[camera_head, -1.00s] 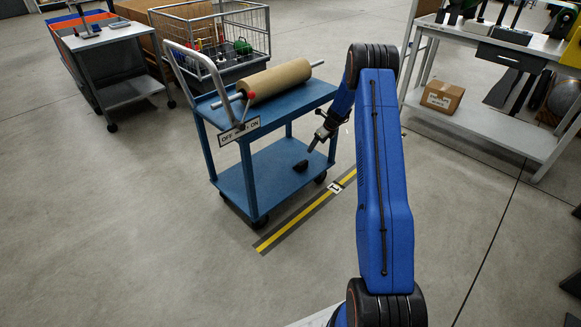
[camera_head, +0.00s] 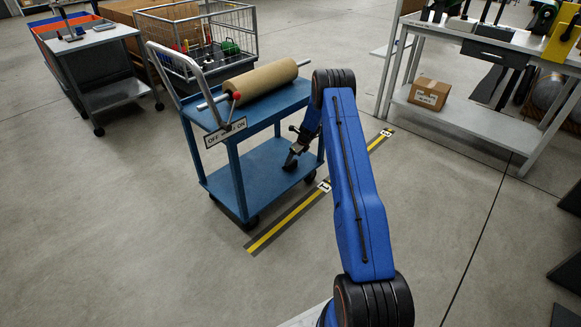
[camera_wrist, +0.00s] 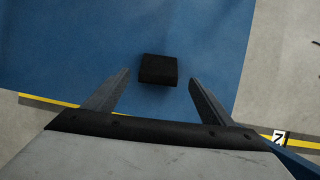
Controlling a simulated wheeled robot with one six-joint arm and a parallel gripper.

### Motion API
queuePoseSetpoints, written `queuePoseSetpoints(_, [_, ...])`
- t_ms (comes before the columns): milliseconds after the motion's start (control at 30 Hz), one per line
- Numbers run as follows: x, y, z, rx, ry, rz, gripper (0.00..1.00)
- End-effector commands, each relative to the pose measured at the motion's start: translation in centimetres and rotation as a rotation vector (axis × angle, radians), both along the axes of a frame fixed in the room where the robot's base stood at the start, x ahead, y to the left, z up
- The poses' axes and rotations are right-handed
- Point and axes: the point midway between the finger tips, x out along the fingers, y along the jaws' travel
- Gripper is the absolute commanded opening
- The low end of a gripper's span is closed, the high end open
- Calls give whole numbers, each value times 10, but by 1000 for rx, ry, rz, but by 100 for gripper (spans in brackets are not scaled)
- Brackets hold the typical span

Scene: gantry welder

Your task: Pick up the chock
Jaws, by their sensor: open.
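The chock (camera_wrist: 158,69) is a small black block on the blue lower shelf (camera_wrist: 60,50) of a trolley, near the shelf's edge. In the head view the chock (camera_head: 290,163) is a small dark shape on the lower shelf (camera_head: 255,180), partly covered by my gripper. My gripper (camera_head: 293,152) reaches in under the trolley's top deck. In the wrist view my gripper (camera_wrist: 157,80) is open, its two fingers apart. The chock lies between and slightly beyond the fingertips, with a gap to each side. I cannot tell whether anything touches it.
The trolley's top deck (camera_head: 290,101) carries a brown roll (camera_head: 262,80) above the lower shelf, and blue posts stand at its corners. A yellow floor line (camera_head: 285,221) runs beside it. A workbench (camera_head: 470,119) with a cardboard box (camera_head: 429,93) stands right. The foreground floor is clear.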

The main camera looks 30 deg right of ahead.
Motion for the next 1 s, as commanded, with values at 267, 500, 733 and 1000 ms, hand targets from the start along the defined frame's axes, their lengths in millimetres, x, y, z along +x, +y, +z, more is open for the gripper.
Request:
queuePoseSetpoints(267, [5, 4, -13, 0, 1, 0, 77])
queuePoseSetpoints(500, [18, 10, -42, 1, 2, 2, 77])
queuePoseSetpoints(733, [22, 11, -50, 1, 0, 0, 77])
queuePoseSetpoints(1000, [21, 12, -50, 1, 0, 0, 38])
